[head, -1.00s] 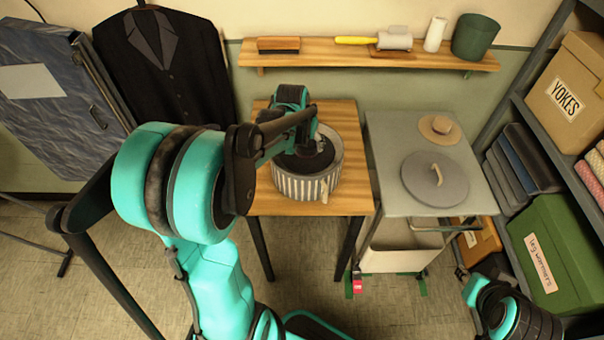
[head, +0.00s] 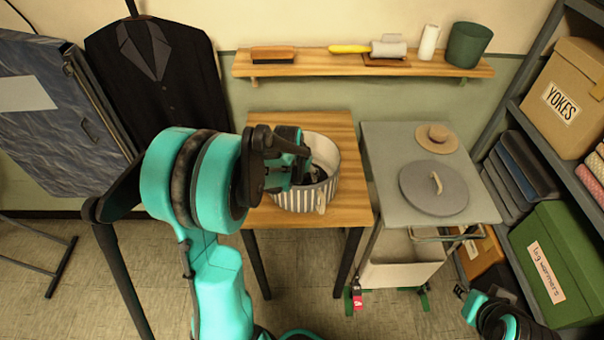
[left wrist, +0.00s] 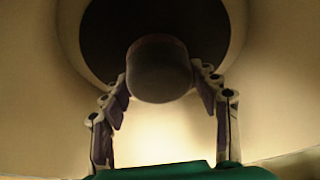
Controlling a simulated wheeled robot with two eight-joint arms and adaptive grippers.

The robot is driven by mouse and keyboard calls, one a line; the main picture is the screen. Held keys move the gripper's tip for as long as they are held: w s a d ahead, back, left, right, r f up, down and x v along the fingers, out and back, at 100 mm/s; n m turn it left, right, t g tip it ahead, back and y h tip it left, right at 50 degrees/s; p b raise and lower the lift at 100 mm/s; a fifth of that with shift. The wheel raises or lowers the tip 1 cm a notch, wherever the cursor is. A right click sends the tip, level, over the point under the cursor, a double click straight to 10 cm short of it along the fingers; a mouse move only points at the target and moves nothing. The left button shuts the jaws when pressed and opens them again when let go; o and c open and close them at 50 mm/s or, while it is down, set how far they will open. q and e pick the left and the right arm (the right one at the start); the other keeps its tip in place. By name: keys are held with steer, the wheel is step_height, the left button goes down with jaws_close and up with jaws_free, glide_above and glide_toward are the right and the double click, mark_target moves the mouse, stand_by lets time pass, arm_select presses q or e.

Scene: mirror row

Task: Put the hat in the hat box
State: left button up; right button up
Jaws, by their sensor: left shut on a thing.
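The striped round hat box (head: 330,185) stands open on the wooden table, its pale inside partly showing. My left gripper (head: 312,178) reaches down into it; my arm covers the box's left side. In the left wrist view my left gripper (left wrist: 160,85) is shut on a dark rounded thing, seemingly the crown of the dark hat (left wrist: 158,70). A dark disc, seemingly its brim, lies behind it, with pale box walls around. Whether the hat touches the box floor I cannot tell. My right gripper (head: 462,291) is at the lower right, its jaws unclear.
A grey trolley (head: 385,200) right of the table (head: 348,130) bears a round grey lid (head: 425,195) with a handle and a small straw hat (head: 428,143). A wall shelf (head: 300,69) holds brushes and a green pot. Shelving (head: 515,100) with boxes stands at right.

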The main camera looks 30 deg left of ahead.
arm_select(q)
steer(key=o, duration=1.2)
steer(key=shift+f, duration=0.2)
steer(key=shift+c, duration=0.2)
steer(key=shift+r, duration=0.15)
steer(key=shift+r+p, duration=0.3)
steer(key=shift+r, duration=0.05)
steer(key=a+p+v, duration=0.1)
steer(key=p+v, duration=0.3)
steer(key=v, duration=0.6)
steer(key=s+d+r+m+t, duration=0.1)
steer(key=s+d+r, duration=0.1)
steer(key=s+d, duration=0.5)
steer(key=s+d+r+t, duration=0.1)
steer(key=s+d+r, duration=0.2)
steer(key=s+d, duration=0.5)
steer(key=shift+d+r+m+t+h, duration=0.3)
steer(key=shift+d+m+h, duration=0.05)
steer(key=shift+m+h, duration=0.05)
